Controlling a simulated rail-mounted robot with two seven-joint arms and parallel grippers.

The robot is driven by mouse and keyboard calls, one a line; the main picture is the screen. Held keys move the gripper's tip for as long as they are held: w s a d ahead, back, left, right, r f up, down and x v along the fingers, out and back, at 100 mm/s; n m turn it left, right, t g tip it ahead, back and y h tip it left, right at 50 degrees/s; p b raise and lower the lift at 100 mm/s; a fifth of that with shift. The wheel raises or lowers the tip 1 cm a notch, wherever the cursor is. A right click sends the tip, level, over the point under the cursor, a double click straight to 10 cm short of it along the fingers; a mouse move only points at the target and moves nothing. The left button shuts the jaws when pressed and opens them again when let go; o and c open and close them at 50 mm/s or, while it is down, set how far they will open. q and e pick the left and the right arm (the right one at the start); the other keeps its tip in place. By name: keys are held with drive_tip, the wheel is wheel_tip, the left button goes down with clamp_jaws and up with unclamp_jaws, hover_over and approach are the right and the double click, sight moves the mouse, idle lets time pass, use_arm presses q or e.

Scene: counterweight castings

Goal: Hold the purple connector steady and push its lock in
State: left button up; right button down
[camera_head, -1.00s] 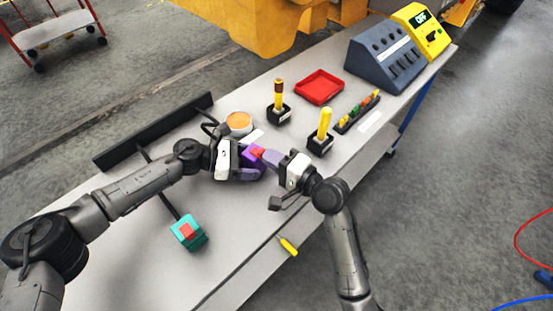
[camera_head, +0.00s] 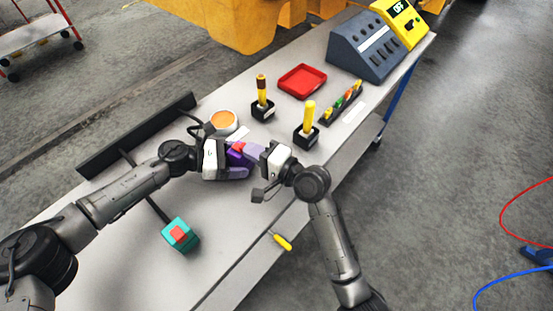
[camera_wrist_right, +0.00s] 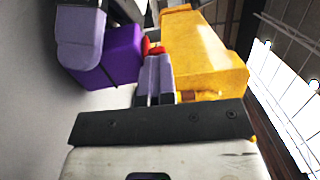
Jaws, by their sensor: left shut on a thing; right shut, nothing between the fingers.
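The purple connector (camera_head: 234,157) is held above the table in my left gripper (camera_head: 236,166), whose lavender-grey fingers close on it. Its red lock (camera_head: 238,147) shows at the connector's upper side, facing my right gripper. My right gripper (camera_head: 247,150) is shut and empty, with its fingertips at the red lock. In the right wrist view, the purple connector (camera_wrist_right: 121,56) sits behind a left gripper finger, and the red lock (camera_wrist_right: 152,48) shows just beyond the right fingertips (camera_wrist_right: 154,62). They look to be touching, but the fingertips hide part of the lock, so its depth cannot be told.
A teal block with a red top (camera_head: 180,235) is at the near left.

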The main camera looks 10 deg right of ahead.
use_arm(q)
drive_tip(key=shift+f, duration=0.15)
drive_tip(key=shift+c, duration=0.2)
use_arm(e)
drive_tip(key=v, duration=1.3)
drive_tip(key=shift+d+r, duration=0.1)
drive_tip(key=shift+r, duration=0.05)
use_arm(q)
drive_tip(key=o, duration=0.8)
